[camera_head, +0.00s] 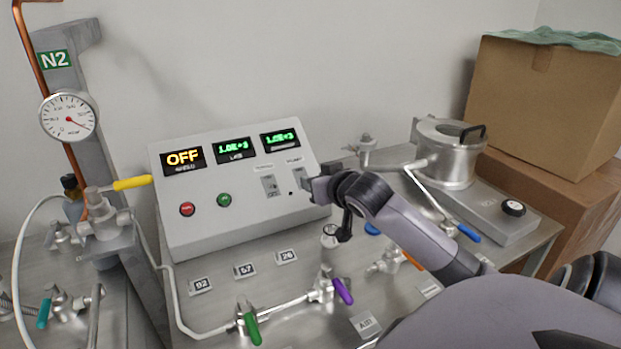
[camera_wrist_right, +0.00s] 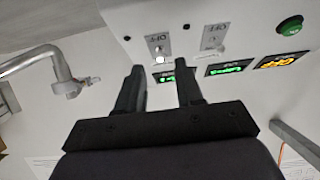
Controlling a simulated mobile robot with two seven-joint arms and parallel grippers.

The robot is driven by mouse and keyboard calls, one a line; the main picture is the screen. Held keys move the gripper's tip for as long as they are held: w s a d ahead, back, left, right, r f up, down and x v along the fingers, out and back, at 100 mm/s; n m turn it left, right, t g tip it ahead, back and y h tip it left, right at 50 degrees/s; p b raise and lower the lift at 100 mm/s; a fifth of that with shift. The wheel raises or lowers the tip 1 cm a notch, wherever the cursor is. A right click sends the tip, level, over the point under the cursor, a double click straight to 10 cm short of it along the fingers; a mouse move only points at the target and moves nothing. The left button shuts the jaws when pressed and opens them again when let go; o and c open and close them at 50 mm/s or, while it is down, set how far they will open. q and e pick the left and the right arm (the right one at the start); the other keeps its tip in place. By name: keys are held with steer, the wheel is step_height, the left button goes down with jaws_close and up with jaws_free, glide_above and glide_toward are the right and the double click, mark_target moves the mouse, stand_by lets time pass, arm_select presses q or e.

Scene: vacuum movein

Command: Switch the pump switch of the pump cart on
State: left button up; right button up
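The pump cart's sloped white control box (camera_head: 215,235) stands against the wall. Its yellow display (camera_head: 183,158) reads OFF. Two switch plates sit at its right side. The left plate (camera_head: 270,186) is clear in the head view; the right one is mostly hidden by my right gripper (camera_head: 312,186). In the right wrist view that right plate (camera_wrist_right: 158,45) bears an OFF mark and a small bright toggle tip (camera_wrist_right: 160,60). My right gripper (camera_wrist_right: 160,75) is open and empty, its fingers apart close to this switch. Contact cannot be told. My left gripper is out of view.
A red button (camera_head: 187,209) and a green button (camera_head: 224,200) sit on the box. A metal chamber (camera_head: 445,155) stands at right, before cardboard boxes (camera_head: 540,95). Pipes and a purple-handled valve (camera_head: 343,291) lie in front. A gauge (camera_head: 68,117) stands at left.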

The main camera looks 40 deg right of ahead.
steer(key=shift+x, duration=1.7)
jaws_close()
